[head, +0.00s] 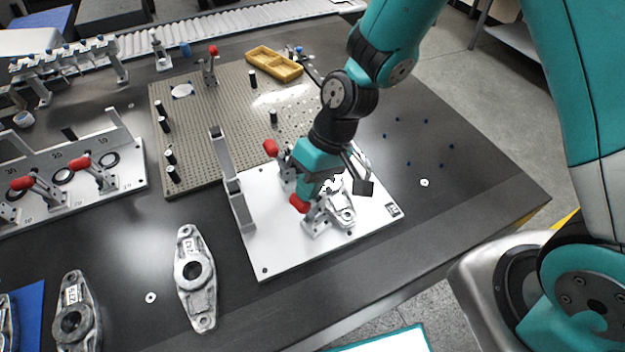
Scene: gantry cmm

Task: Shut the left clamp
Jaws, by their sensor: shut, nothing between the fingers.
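A white fixture plate (275,250) lies on the dark table with an upright grey bracket at its left. It carries two toggle clamps with red handles: one farther back (270,148) and one nearer the front (300,203). The back clamp's handle stands up; the front one's handle tip shows left of its base. I cannot tell for sure which is the left clamp. A cast metal part (342,212) sits beside the front clamp, partly hidden. My gripper (358,180) is over the plate, just above this part, shut and empty. My wrist hides much of the back clamp's base.
A pegboard plate (200,130) with black posts and a yellow tray (274,63) are behind. Another fixture (120,178) with red-handled clamps stands left. Loose castings (195,280) lie in front. The table's right side (470,180) is mostly clear.

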